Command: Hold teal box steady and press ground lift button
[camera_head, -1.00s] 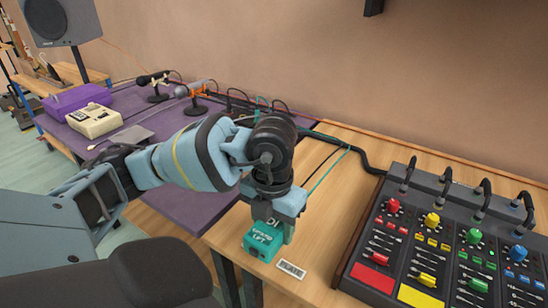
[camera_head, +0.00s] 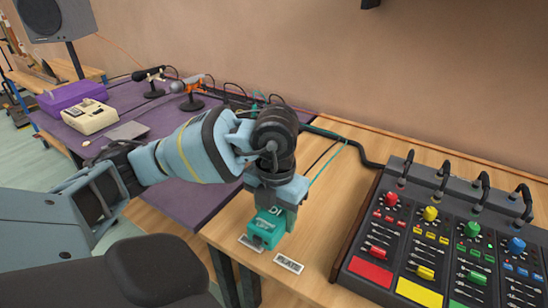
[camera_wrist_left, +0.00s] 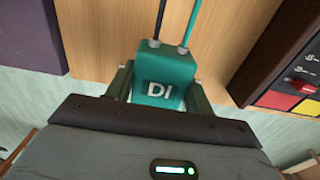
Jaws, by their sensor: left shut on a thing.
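The teal box (camera_head: 265,231), marked DI, is at the front edge of the wooden table (camera_head: 318,225). My left gripper (camera_head: 272,210) is shut on it from above, with fingers on either side. In the left wrist view the teal box (camera_wrist_left: 165,70) sits between the two fingers, and a black and a teal cable run from its far end. A small dark spot shows on its front face in the head view; I cannot tell if this is the ground lift button. The box looks slightly raised or tilted. My right gripper is not in view.
A white label (camera_head: 289,263) lies right of the box and another label (camera_head: 250,243) at its front. A mixer (camera_head: 430,245) with coloured knobs stands to the right. A purple-topped table (camera_head: 175,195) with microphones and a cream device (camera_head: 89,116) is at left.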

